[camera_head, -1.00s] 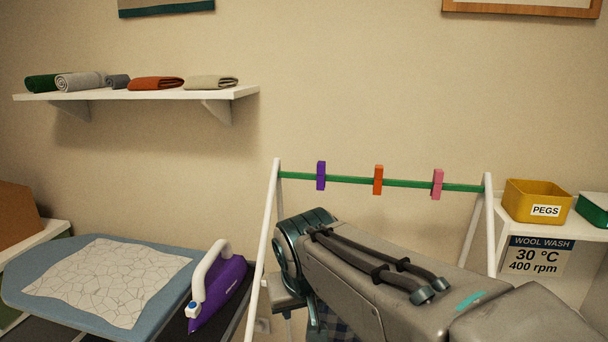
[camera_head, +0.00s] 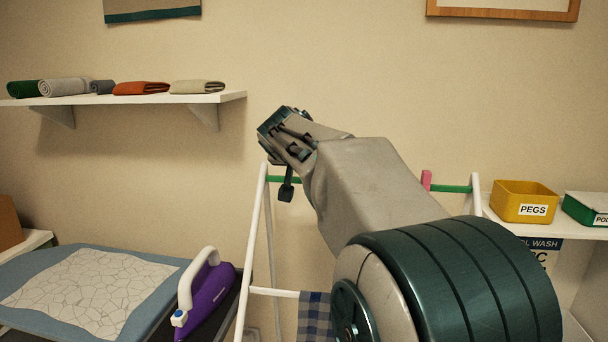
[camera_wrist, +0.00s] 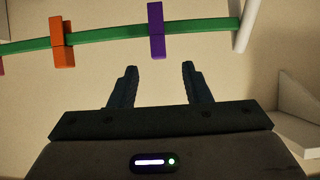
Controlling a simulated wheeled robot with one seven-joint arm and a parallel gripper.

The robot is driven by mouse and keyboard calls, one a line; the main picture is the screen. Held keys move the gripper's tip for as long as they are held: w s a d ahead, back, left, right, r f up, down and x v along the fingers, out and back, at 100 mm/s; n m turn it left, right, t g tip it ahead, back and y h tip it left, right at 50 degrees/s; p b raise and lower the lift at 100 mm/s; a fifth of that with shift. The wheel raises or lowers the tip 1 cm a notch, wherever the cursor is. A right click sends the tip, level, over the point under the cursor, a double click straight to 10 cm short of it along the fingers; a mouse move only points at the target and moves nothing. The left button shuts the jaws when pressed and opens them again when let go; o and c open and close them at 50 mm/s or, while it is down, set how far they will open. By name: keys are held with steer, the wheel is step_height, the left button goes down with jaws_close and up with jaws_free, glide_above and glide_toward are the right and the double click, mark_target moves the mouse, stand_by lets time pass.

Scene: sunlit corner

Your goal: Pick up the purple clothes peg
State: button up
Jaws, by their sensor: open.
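The purple clothes peg (camera_wrist: 157,31) is clipped on the green rail (camera_wrist: 105,38), upright across it, in the wrist view. My gripper (camera_wrist: 160,70) is open, with its two dark fingers apart and nothing between them. The peg is just beyond the fingertips, roughly in line with the gap between them. In the head view my gripper (camera_head: 287,190) is at the rail's left end, and my arm hides the purple peg there.
An orange peg (camera_wrist: 61,42) is on the rail beside the purple one. A pink peg (camera_head: 426,180) is farther right. A yellow PEGS box (camera_head: 524,203) stands on the right shelf. A purple iron (camera_head: 208,300) rests at the left. White rack legs (camera_head: 253,250) flank the rail.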

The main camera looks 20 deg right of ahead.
steer(key=shift+p+x, duration=1.05)
steer(key=shift+x, duration=2.5)
steer(key=shift+d+r, duration=0.1)
steer(key=shift+r, duration=0.05)
steer(key=shift+c, duration=0.3)
jaws_close()
